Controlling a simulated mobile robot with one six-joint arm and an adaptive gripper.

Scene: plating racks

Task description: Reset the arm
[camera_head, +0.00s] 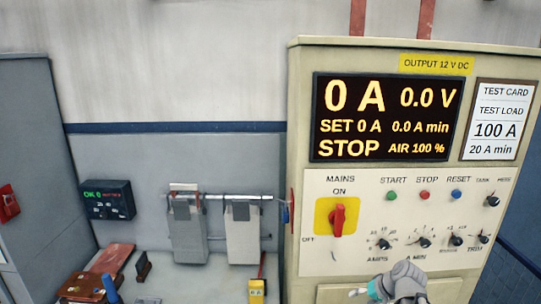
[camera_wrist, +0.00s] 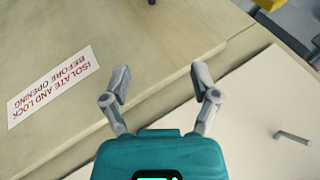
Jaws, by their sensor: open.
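My gripper (camera_wrist: 160,84) is open in the wrist view, its two grey fingers apart with nothing between them. Beyond the fingers are the beige surfaces of the cabinet (camera_wrist: 115,55). A label reading "ISOLATE AND LOCK BEFORE OPENING" (camera_wrist: 53,87) lies to the left of the fingers. In the head view my arm (camera_head: 402,282) shows at the bottom, in front of the lower part of the rectifier cabinet (camera_head: 300,150), below the knobs. The fingertips are not clear there. The red mains switch (camera_head: 338,219) points up toward ON.
The display (camera_head: 388,118) reads 0 A, 0.0 V and STOP. A test card (camera_head: 497,120) is at its right. A small meter (camera_head: 108,200), a brown case (camera_head: 82,286) and a yellow tool (camera_head: 257,290) are on the bench side.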

